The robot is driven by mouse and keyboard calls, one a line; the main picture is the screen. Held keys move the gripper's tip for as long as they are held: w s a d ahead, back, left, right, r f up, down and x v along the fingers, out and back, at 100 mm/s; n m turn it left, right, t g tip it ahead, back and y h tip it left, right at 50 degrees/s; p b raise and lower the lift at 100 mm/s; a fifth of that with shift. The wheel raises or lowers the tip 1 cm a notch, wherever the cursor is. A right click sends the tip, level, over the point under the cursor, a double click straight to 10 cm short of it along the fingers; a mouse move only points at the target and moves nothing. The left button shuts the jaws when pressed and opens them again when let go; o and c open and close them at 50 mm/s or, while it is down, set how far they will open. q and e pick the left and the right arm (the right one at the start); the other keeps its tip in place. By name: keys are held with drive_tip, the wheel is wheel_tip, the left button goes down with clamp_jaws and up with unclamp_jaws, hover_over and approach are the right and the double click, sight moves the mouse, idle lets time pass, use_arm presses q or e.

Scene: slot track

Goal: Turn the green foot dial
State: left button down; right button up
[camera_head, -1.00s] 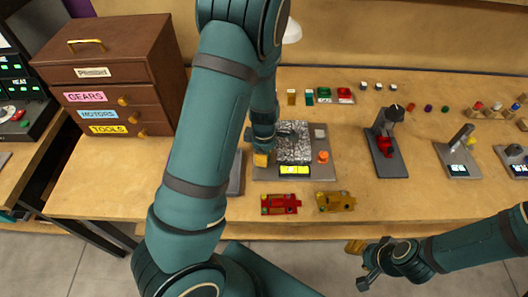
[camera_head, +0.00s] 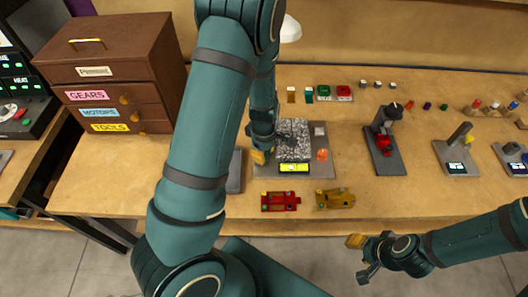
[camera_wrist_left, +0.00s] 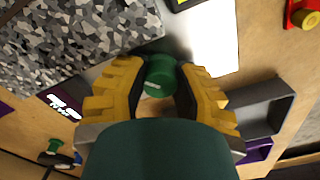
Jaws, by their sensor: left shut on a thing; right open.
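The green foot dial (camera_wrist_left: 161,76) is a small round green knob with a pale mark, at the side of the granite block (camera_wrist_left: 75,40). In the left wrist view my left gripper (camera_wrist_left: 163,85) has its yellow fingertips on either side of the dial, shut on it. In the head view my left gripper (camera_head: 262,154) is at the left edge of the granite block (camera_head: 294,140), and the dial is hidden there. My right gripper (camera_head: 362,257) is open and empty, off the table's front edge at the lower right.
A yellow level (camera_head: 293,168) lies at the front of the grey plate (camera_head: 322,169), near an orange knob (camera_head: 322,155). A red car (camera_head: 280,201) and a yellow car (camera_head: 334,198) lie in front. A brown drawer cabinet (camera_head: 115,60) stands at left.

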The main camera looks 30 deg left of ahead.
use_arm(q)
drive_tip(key=shift+s+a, duration=0.1)
drive_tip(key=c, duration=0.7)
unclamp_jaws()
drive_tip(key=shift+r, duration=4)
